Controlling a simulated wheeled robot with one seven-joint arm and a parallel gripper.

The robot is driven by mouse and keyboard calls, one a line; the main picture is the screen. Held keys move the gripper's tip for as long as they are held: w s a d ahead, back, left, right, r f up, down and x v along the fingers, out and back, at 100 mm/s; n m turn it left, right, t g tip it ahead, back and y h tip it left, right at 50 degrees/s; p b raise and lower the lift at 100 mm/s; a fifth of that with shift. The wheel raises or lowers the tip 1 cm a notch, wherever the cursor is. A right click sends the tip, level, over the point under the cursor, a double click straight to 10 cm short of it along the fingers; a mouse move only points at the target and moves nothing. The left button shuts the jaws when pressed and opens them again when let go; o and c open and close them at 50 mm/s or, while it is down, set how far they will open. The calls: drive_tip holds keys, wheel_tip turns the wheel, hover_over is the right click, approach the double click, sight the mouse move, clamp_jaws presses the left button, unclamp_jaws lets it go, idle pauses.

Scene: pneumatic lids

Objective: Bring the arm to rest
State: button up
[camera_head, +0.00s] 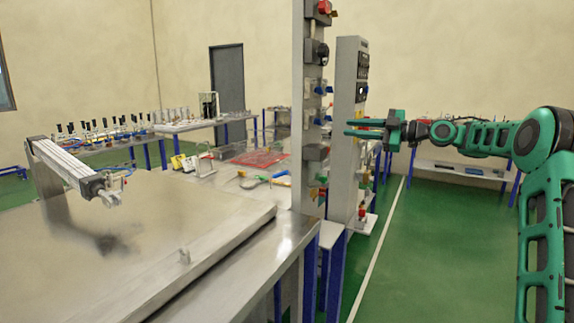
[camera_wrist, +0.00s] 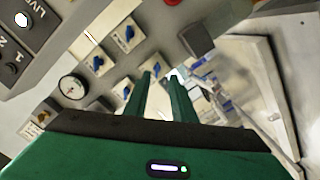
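My gripper (camera_head: 352,127) is at the end of my green arm, which reaches in from the right in the head view. It points left, in front of the grey control panels. In the wrist view my gripper (camera_wrist: 161,80) shows two green fingers with a gap between them. A panel with blue valve handles (camera_wrist: 127,32) and a round gauge (camera_wrist: 72,87) lies beyond the fingers. I cannot tell how near the fingertips are to the panel, and no contact shows.
Upright grey panels (camera_head: 311,60) with a red button (camera_head: 324,7) stand at the table's edge. A large metal lid (camera_head: 150,235) with a pneumatic cylinder (camera_head: 65,163) is at the left. Benches with fittings line the back. Green floor (camera_head: 450,250) is open below my arm.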

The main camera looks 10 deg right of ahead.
drive_tip(key=s+d+f+m+g+h, duration=0.2)
drive_tip(key=s+f+m+g+h, duration=0.1)
drive_tip(key=s+f+m+h, duration=0.9)
drive_tip(key=s+d+f+m+g, duration=0.2)
drive_tip(key=s+f+m, duration=0.2)
drive_tip(key=s, duration=1.1)
drive_tip(key=s+d+f+m+g+h, duration=0.1)
drive_tip(key=s+f+m, duration=0.4)
drive_tip(key=s, duration=1)
drive_tip(key=s+d+f+m+g, duration=0.3)
drive_tip(key=s+f, duration=0.3)
drive_tip(key=s, duration=1)
drive_tip(key=shift+f+m+g+h, duration=0.4)
drive_tip(key=shift+m+g, duration=0.5)
drive_tip(key=shift+d, duration=0.1)
drive_tip(key=shift+w+f, duration=0.25)
drive_tip(key=shift+w, duration=0.35)
